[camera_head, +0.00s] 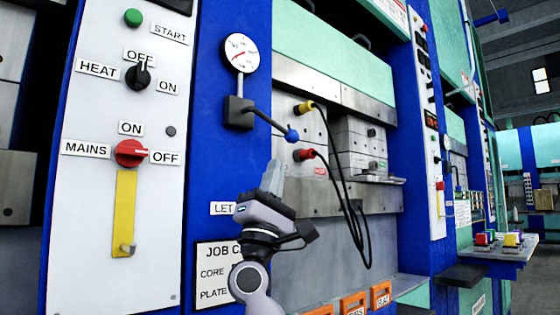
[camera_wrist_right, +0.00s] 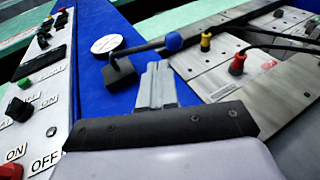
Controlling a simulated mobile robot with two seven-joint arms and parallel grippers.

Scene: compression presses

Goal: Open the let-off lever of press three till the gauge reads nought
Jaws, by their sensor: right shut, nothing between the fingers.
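The round white gauge (camera_head: 241,53) is on the blue column of the press; its red needle slants, but the numbers are too small to read. Below it the black valve block (camera_head: 239,112) carries the let-off lever (camera_head: 266,122), which slopes down to the right and ends in a blue ball knob (camera_head: 292,135). My right gripper (camera_head: 277,165) is shut and empty, pointing up, just below the knob and apart from it. In the wrist view the blue knob (camera_wrist_right: 173,41) shows beyond the shut fingertips (camera_wrist_right: 157,68). The "LET" label is partly hidden by my gripper. My left gripper is not in view.
A white panel (camera_head: 113,210) with a red mains switch (camera_head: 130,153) is at the left. Yellow (camera_head: 305,108) and red (camera_head: 304,155) plugs with hanging black cables are right of the knob. Orange-framed slots (camera_head: 354,303) are below.

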